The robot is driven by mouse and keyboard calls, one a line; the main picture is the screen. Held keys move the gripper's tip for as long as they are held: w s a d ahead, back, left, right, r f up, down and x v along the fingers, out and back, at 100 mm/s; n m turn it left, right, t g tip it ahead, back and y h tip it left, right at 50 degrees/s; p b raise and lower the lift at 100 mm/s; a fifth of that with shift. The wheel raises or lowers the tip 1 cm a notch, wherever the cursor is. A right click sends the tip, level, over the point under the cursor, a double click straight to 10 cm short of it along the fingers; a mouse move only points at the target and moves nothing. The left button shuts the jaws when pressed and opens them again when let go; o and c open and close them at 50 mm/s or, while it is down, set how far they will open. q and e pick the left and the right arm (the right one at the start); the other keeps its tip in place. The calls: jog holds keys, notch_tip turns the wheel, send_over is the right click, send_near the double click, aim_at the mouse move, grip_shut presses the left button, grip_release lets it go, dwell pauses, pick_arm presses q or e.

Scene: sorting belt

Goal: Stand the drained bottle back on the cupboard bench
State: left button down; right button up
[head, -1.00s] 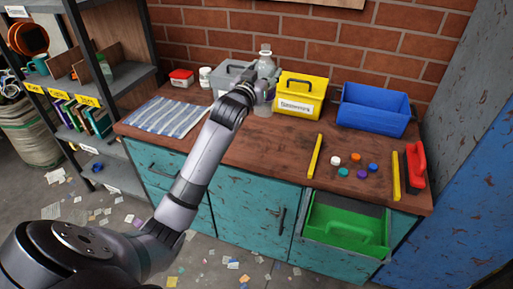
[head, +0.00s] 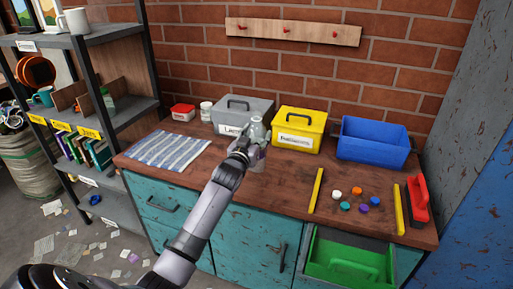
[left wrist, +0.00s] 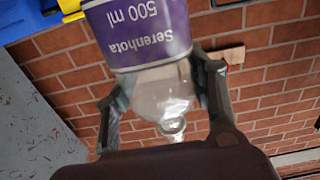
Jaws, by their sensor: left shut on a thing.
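The clear bottle (head: 257,131) with a purple label is upright in the head view, in front of the gap between the grey and yellow boxes. My left gripper (head: 246,146) is shut on it from the near side and partly hides it. In the left wrist view the bottle's purple label (left wrist: 138,28) reads "Serenhota 500 ml", and the gripper fingers (left wrist: 163,90) lie on both sides of its clear shoulder. The cupboard bench (head: 284,178) has a brown wooden top. I cannot tell whether the bottle's base touches it. My right gripper is not in view.
Grey (head: 258,108), yellow (head: 302,128) and blue (head: 374,140) boxes stand along the back. A striped cloth (head: 168,150) lies left. Several coloured caps (head: 346,207) lie between two yellow bars (head: 316,190). Bare wood lies around the bottle's front. A green drawer (head: 348,262) is open.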

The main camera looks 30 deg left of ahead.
pick_arm(q)
notch_tip(320, 180, down, 5)
jog(key=shift+r, duration=0.2)
jog(key=c, duration=0.7)
grip_release()
jog(key=shift+s, duration=0.1)
